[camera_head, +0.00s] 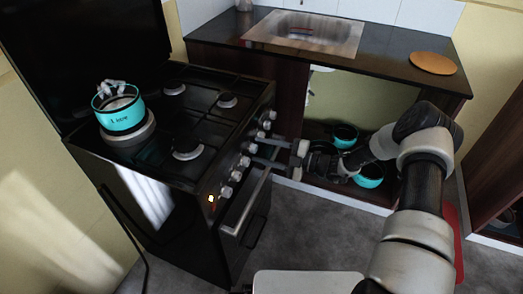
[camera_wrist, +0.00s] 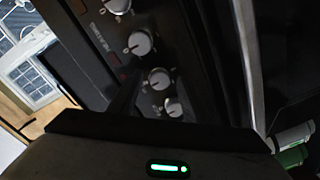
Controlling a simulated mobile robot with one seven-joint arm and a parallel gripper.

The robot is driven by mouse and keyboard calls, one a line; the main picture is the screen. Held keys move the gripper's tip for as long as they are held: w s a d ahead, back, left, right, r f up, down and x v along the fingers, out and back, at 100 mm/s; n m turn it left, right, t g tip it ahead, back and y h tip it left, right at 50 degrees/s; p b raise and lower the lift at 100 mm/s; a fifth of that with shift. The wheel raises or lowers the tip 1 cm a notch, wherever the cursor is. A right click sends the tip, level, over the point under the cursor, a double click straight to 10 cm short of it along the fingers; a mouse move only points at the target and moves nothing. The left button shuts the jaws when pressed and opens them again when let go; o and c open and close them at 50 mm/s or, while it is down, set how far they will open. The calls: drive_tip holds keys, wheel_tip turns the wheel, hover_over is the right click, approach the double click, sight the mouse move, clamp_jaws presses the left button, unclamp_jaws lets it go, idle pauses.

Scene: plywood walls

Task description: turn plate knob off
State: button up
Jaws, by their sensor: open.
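The black stove (camera_head: 195,110) has a row of silver knobs (camera_head: 236,175) along its front panel. In the wrist view several knobs (camera_wrist: 140,43) show on the dark panel with white markings; which one is the plate knob I cannot tell. A small orange light (camera_head: 211,198) glows at the panel's near end. A round plate (camera_head: 128,136) on the stove top bears a teal pot (camera_head: 122,117). My gripper (camera_head: 262,151) is open at the panel, its fingers pointing at the middle knobs. Contact with a knob cannot be made out.
An oven handle (camera_head: 232,228) runs below the knobs, close under my gripper. A dark counter with a sink (camera_head: 305,32) and a round wooden board (camera_head: 433,62) stands behind. Teal pots (camera_head: 369,176) sit on the low shelf beneath. Grey floor lies in front.

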drive_tip(key=v, duration=1.6)
drive_tip(key=shift+d+p, duration=0.4)
